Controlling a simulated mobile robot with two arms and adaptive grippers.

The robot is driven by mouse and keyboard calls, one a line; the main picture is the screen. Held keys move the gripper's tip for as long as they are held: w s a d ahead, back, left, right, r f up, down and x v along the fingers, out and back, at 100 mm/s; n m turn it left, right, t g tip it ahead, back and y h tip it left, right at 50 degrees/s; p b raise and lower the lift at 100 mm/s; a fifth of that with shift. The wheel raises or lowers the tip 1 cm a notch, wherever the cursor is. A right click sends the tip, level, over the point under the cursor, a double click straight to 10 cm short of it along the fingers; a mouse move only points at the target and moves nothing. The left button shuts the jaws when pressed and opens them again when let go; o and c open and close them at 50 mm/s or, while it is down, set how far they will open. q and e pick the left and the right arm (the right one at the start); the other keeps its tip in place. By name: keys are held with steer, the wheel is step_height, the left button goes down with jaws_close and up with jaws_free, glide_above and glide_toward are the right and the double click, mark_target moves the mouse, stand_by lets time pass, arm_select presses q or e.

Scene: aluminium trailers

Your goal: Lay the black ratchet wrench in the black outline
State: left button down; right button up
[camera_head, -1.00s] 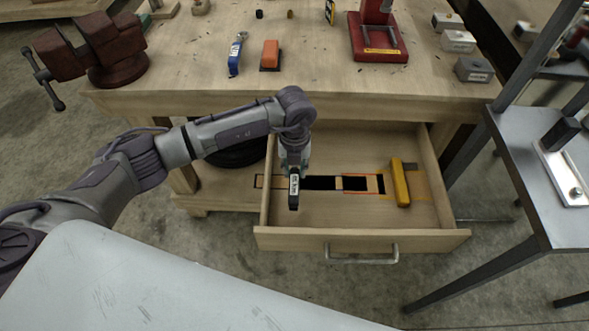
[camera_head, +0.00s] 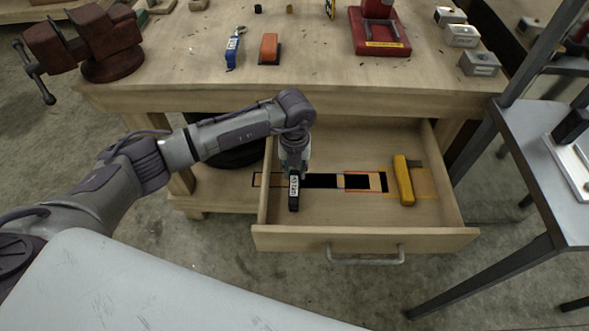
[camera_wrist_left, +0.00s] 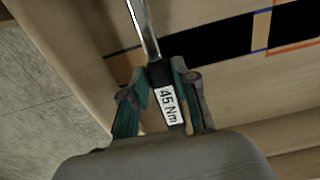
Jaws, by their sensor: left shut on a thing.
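The black ratchet wrench (camera_head: 294,197) hangs over the left part of the open drawer. Its dark handle carries a white "45 Nm" label, and in the wrist view its silver shaft (camera_wrist_left: 144,28) runs up to the top edge; its head is out of that view. My left gripper (camera_head: 294,170) is shut on the handle, with fingers (camera_wrist_left: 163,88) on both sides. My right gripper is out of view.
A yellow-handled tool (camera_head: 403,180) lies at the drawer's right, beside a red-edged dark patch (camera_head: 357,182). The drawer front (camera_head: 290,240) and side walls bound the space. The workbench top (camera_head: 190,75) lies behind, with a red vise (camera_head: 90,45). A grey cart stands right.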

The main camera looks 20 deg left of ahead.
arm_select(q)
steer(key=c, duration=0.8)
jaws_free()
